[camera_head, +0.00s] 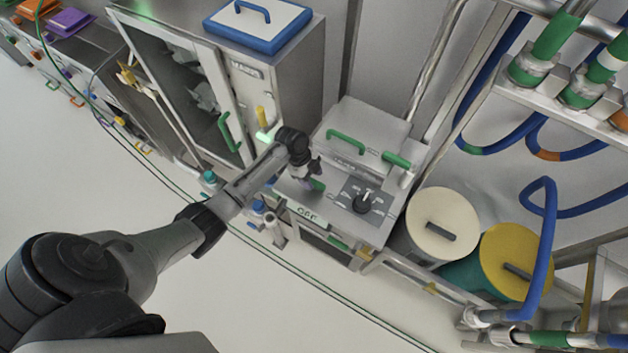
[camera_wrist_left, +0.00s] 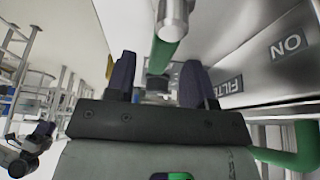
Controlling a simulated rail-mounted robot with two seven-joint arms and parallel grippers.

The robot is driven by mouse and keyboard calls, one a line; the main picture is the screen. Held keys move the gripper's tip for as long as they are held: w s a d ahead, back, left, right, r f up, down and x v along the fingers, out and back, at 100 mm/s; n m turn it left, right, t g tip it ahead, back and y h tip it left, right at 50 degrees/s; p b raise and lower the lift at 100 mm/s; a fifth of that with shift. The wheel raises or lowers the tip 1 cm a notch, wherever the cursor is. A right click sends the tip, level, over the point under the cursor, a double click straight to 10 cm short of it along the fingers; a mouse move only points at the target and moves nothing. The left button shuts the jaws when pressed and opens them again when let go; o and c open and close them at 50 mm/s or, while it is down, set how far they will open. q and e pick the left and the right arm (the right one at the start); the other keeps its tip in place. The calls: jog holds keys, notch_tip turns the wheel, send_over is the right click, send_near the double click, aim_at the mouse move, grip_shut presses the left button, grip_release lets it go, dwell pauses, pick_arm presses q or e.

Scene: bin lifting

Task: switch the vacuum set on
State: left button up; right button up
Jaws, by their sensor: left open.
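The vacuum set is a grey cabinet (camera_head: 383,134) with a green lid handle, a black rotary knob (camera_head: 364,203) on a dark panel and an OFF label (camera_head: 307,213). My left gripper (camera_head: 311,181) is open at the cabinet's front left, beside a short green grip (camera_head: 318,186). In the left wrist view, a green bar with a metal end (camera_wrist_left: 166,38) lies in front of the open left gripper (camera_wrist_left: 160,76), in line with the gap. I cannot tell whether they touch. An ON label (camera_wrist_left: 288,46) shows to the right. A dark arm-like shape is at lower left there; its jaws are unclear.
A tall glass-door cabinet (camera_head: 252,91) with a blue-rimmed lid on top stands to the left. White (camera_head: 440,222) and yellow-topped (camera_head: 512,255) drums stand right. Blue hoses and a pipe rack fill the far right. The floor in front is open.

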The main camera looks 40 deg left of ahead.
pick_arm(q)
jog(key=shift+x, duration=1.15)
jog(key=shift+c, duration=0.3)
grip_shut()
